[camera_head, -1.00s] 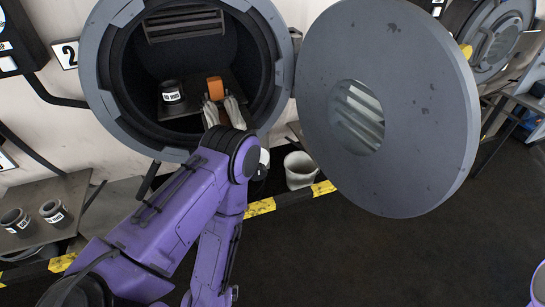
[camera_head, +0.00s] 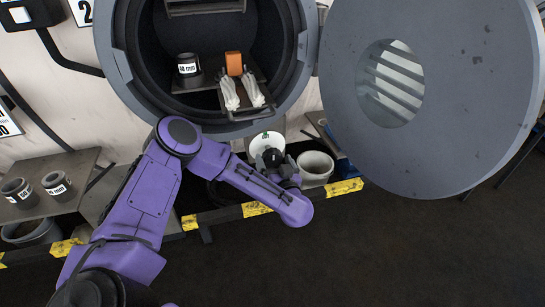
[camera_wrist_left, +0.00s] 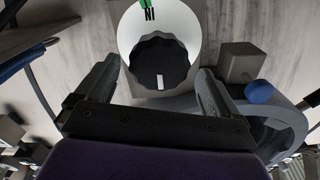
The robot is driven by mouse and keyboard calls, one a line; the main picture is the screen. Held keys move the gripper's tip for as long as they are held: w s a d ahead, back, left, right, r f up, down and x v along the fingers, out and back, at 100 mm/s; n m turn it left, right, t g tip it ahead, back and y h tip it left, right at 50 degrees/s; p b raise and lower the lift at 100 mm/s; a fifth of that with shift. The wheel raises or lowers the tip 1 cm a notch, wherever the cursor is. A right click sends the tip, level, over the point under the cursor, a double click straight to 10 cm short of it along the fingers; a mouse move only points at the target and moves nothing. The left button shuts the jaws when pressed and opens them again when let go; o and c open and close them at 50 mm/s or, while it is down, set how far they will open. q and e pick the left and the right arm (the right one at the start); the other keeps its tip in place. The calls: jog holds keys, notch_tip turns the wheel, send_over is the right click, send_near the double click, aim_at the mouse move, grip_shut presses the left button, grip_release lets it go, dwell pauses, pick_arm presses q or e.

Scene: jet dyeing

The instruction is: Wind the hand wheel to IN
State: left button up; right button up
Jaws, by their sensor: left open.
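The hand wheel is a black ribbed knob (camera_wrist_left: 160,62) on a white dial (camera_wrist_left: 185,22). In the left wrist view a white mark on the knob points down, toward my gripper, while the IN label and a green mark sit at the dial's top edge. The dial (camera_head: 263,143) shows in the head view below the open round chamber, partly hidden by my wrist. My left gripper (camera_wrist_left: 157,72) is open, its fingers on either side of the knob; whether they touch it I cannot tell. It also shows in the head view (camera_head: 273,158). My right gripper is out of view.
The chamber (camera_head: 118,60) holds a dark cup (camera_head: 187,64), an orange block (camera_head: 234,63) and two white bundles (camera_head: 229,92). Its big round door (camera_head: 460,100) stands open at right. A pale bucket (camera_head: 315,167) is right of the dial. A yellow-black rail (camera_head: 228,213) runs below.

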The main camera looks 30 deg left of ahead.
pick_arm(q)
jog(key=shift+x, duration=0.85)
jog(key=shift+w+a, duration=0.35)
jog(key=shift+w, duration=0.05)
jog(key=c, duration=1)
jog(key=shift+o, duration=0.2)
